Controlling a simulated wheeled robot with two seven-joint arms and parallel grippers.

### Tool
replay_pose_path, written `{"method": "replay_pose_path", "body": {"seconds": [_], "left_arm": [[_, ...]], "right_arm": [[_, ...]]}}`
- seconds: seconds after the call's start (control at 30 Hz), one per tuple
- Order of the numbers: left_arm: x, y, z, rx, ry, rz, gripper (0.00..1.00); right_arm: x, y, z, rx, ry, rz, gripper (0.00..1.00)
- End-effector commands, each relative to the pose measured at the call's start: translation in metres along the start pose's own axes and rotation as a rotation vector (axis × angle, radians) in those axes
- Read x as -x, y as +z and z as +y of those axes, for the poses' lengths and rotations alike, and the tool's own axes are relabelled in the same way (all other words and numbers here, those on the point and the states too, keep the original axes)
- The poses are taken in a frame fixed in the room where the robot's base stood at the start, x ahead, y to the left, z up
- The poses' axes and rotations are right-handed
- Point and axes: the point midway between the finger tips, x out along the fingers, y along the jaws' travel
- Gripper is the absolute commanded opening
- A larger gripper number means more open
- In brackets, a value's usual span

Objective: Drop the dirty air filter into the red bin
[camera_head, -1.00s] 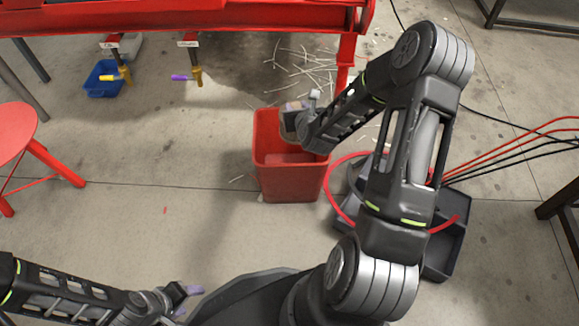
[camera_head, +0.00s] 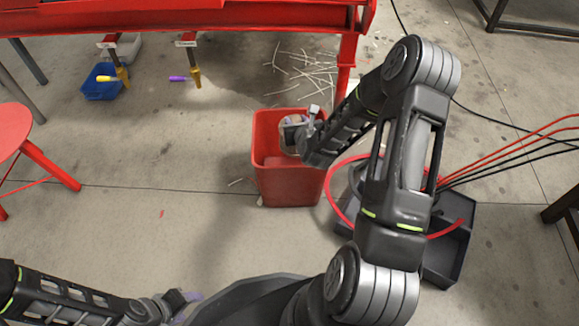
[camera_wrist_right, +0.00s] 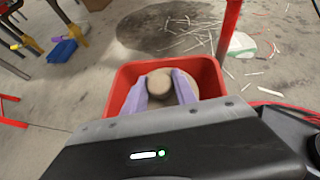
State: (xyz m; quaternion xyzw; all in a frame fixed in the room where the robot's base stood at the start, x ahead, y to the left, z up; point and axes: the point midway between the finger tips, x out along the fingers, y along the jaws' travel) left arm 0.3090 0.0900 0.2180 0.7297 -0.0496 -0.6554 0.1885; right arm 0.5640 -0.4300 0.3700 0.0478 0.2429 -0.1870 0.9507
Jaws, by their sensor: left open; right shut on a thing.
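The red bin (camera_head: 288,183) stands on the floor at the middle of the head view, and its rim shows in the right wrist view (camera_wrist_right: 122,82). My right gripper (camera_wrist_right: 166,84) is over the bin's mouth, its two purple fingers shut on the dirty air filter (camera_wrist_right: 160,82), a round beige-brown piece. In the head view the filter (camera_head: 291,122) is small and partly hidden by my wrist. My left gripper (camera_head: 190,300) is open and empty, low at the left of the head view, with only part of its fingers showing.
A black tray (camera_head: 455,250) with red hose lies right of the bin. A red stool (camera_head: 15,135) stands at the left. A blue bin (camera_head: 102,82) and scattered white sticks (camera_head: 305,68) lie near the red frame (camera_head: 190,20). Floor left of the bin is clear.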

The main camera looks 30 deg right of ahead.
Motion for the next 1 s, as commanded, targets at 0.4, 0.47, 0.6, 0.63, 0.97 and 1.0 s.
{"method": "replay_pose_path", "body": {"seconds": [0.4,0.47,0.6,0.63,0.97,1.0], "left_arm": [[0.000,0.000,0.000,0.000,0.000,0.001,0.58],[0.000,0.000,0.000,0.000,0.000,0.001,0.58],[0.000,0.000,0.000,0.000,0.000,0.001,0.58],[0.000,0.000,0.000,0.000,0.000,0.001,0.58],[0.003,0.000,0.001,0.000,0.000,-0.001,0.58],[0.005,0.000,0.002,0.000,0.000,-0.001,0.58]], "right_arm": [[-0.001,0.000,0.000,0.000,0.000,-0.002,0.44],[-0.001,0.000,0.000,0.000,0.000,-0.001,0.49],[0.000,0.000,0.000,0.000,0.000,-0.001,0.59],[0.000,0.000,0.000,0.000,0.000,-0.001,0.59],[0.006,0.000,-0.001,0.000,-0.001,0.001,0.59],[0.010,0.001,-0.001,-0.001,-0.001,0.001,0.59]]}}
